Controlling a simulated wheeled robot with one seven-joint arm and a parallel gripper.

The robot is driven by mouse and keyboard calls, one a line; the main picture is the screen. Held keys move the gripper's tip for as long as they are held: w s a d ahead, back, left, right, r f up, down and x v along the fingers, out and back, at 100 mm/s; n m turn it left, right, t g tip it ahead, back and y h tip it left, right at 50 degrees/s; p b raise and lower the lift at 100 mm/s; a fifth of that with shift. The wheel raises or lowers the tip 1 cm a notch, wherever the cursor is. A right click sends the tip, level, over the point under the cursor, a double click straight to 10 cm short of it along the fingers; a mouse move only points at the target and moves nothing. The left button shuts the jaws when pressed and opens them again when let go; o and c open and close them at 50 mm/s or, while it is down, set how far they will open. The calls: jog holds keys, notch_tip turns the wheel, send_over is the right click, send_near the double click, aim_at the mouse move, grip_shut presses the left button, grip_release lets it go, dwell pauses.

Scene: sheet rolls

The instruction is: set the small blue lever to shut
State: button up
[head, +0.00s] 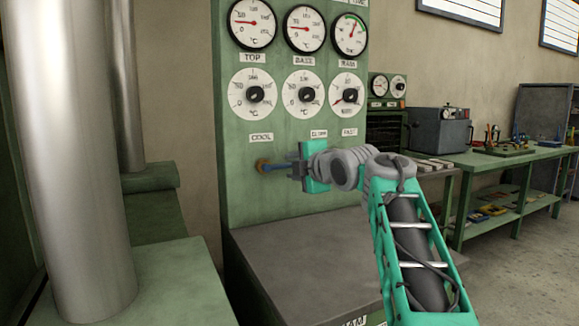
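The small blue lever (277,167) is low on the front of the green control panel (240,195). It points right, nearly level, from a round brass-coloured fitting (262,166). My gripper (296,166) is at the lever's right end, with its teal body just to the right. Its dark fingers overlap the lever's end in the head view. The fingers are small and partly hidden, so I cannot tell whether they are closed on the lever or only around or beside it. The lever's far end is hidden by the gripper.
Above are white dials with black knobs (304,94) and black-rimmed gauges (304,28). A dark flat top (300,255) juts out below the panel. Large metal rollers (75,150) stand at the left. A green workbench (500,160) with tools and a grey box stands back right; open floor lies before it.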

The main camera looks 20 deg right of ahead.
jog(key=v, duration=0.4)
jog(key=shift+s+r, duration=0.1)
jog(key=shift+s, duration=0.25)
jog(key=s+a+f+m+g+h+p, duration=0.15)
jog(key=s+a+m+g+p, duration=0.75)
jog(key=p, duration=1.3)
jog(key=s+f+m+g+p, duration=0.1)
jog(key=s+f+m+p, duration=0.2)
jog(key=s, duration=0.7)
jog(key=s+f+m+g+p, duration=0.2)
jog(key=s+f+m+p, duration=0.2)
jog(key=s+m+p, duration=0.3)
jog(key=s+p, duration=0.1)
jog(key=s, duration=0.2)
jog(key=shift+s+a+m+h+p, duration=0.2)
jog(key=shift+a+m+h+p, duration=0.1)
jog(key=shift+a+h, duration=0.05)
